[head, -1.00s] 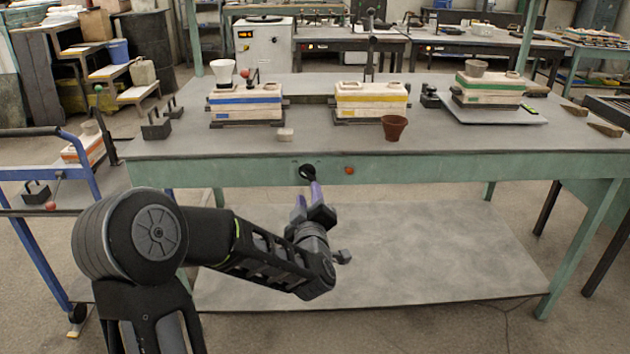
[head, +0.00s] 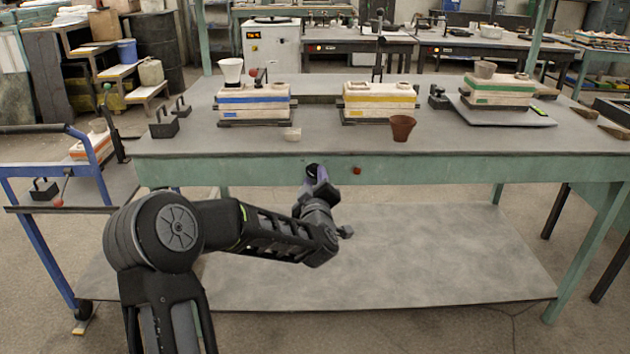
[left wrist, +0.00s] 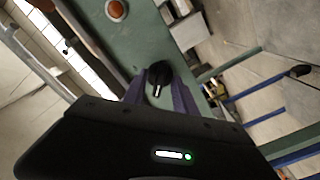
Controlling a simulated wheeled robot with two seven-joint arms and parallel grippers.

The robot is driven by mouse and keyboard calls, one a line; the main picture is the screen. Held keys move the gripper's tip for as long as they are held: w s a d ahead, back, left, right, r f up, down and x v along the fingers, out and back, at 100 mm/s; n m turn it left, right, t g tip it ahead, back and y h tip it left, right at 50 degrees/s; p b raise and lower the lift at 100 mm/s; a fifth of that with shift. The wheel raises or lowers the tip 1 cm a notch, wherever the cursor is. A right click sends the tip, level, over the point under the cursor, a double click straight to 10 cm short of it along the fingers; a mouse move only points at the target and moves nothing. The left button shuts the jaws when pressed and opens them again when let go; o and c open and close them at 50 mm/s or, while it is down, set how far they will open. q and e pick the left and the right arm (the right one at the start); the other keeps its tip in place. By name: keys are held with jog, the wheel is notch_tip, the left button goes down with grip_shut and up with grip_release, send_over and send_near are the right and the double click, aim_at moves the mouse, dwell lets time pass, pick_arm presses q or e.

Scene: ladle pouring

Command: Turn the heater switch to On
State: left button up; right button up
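The heater switch (head: 312,170) is a black round knob on the green front apron of the workbench. In the left wrist view the knob (left wrist: 159,72) shows a pale pointer mark toward the bottom of the picture. An orange-red lamp (head: 356,170) sits to its right on the apron; it also shows in the left wrist view (left wrist: 116,9). My left gripper (head: 316,178) is at the knob, its purple fingers open, one on either side of it. Whether either finger touches the knob I cannot tell. My right gripper is not in view.
On the bench (head: 240,142) stand moulds with blue (head: 253,100), yellow (head: 379,100) and green (head: 498,88) bands, and a brown cup (head: 402,127). A blue-framed cart (head: 38,190) stands at the left. A low shelf (head: 430,250) under the bench is clear.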

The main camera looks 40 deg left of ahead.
pick_arm(q)
grip_shut()
dwell(0.4)
